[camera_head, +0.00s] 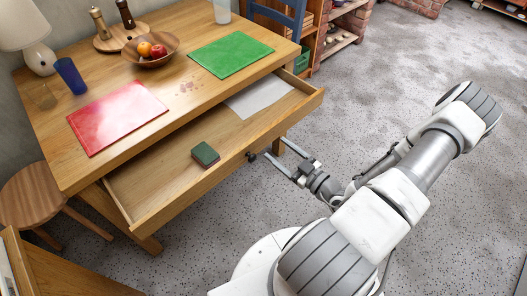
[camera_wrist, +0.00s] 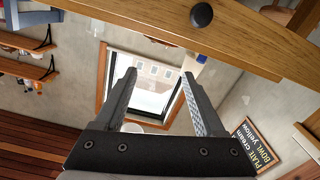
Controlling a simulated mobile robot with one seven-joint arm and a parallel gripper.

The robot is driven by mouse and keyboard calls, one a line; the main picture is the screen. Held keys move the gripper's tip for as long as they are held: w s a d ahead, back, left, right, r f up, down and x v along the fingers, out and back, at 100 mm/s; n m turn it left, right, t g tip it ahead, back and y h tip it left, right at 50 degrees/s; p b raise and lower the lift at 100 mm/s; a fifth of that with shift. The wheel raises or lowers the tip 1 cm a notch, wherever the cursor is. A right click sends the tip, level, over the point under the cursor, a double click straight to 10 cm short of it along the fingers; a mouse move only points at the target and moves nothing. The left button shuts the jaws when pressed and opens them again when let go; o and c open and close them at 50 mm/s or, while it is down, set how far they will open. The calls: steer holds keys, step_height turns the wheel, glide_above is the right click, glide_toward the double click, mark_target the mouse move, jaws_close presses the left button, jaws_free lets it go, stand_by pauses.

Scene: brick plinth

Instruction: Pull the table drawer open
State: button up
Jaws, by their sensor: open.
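The wooden table drawer (camera_head: 163,190) is pulled well out from the table (camera_head: 128,68). A green box (camera_head: 205,154) and a white sheet (camera_head: 258,95) lie inside it. Its dark round knob (camera_head: 251,157) is on the drawer front. My gripper (camera_head: 281,154) is open and empty just in front of the knob, apart from it. In the wrist view the two fingers (camera_wrist: 160,80) stand apart with nothing between them. The knob (camera_wrist: 201,15) and the drawer front (camera_wrist: 255,38) show above and beyond the fingertips.
On the tabletop are a red mat (camera_head: 117,116), a green mat (camera_head: 230,54), a fruit bowl (camera_head: 151,49), a blue cup (camera_head: 70,75) and a lamp (camera_head: 38,45). A round stool (camera_head: 36,195) stands at the left. Speckled floor (camera_head: 370,90) is clear to the right.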

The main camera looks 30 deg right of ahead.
steer(key=s+d+r, duration=0.2)
steer(key=s+d, duration=0.1)
steer(key=shift+d+r+p, duration=0.15)
steer(key=shift+r+p, duration=0.2)
steer(key=shift+p, duration=0.05)
steer(key=s+a+r+n+g+y+p, duration=0.15)
steer(key=a+r+n+g, duration=0.35)
steer(key=n, duration=0.7)
steer(key=s+a+r+n+g+y+p, duration=0.1)
steer(key=a+r+n+g+p, duration=0.2)
steer(key=r+n+g, duration=0.65)
steer(key=s+a+r+n+g+y+p, duration=0.15)
steer(key=a+r+n, duration=0.3)
steer(key=n, duration=0.95)
steer(key=s+a+r+n+t+h+p, duration=0.2)
steer(key=r+n+h, duration=0.2)
steer(key=r+n, duration=0.6)
steer(key=s+a+r+n+t+h+p, duration=0.2)
steer(key=r+n+h, duration=0.3)
steer(key=r+n, duration=0.6)
steer(key=s+n, duration=0.1)
steer(key=n, duration=0.8)
steer(key=shift+s+a+h, duration=0.15)
steer(key=shift+s+h, duration=0.05)
steer(key=shift+h, duration=0.1)
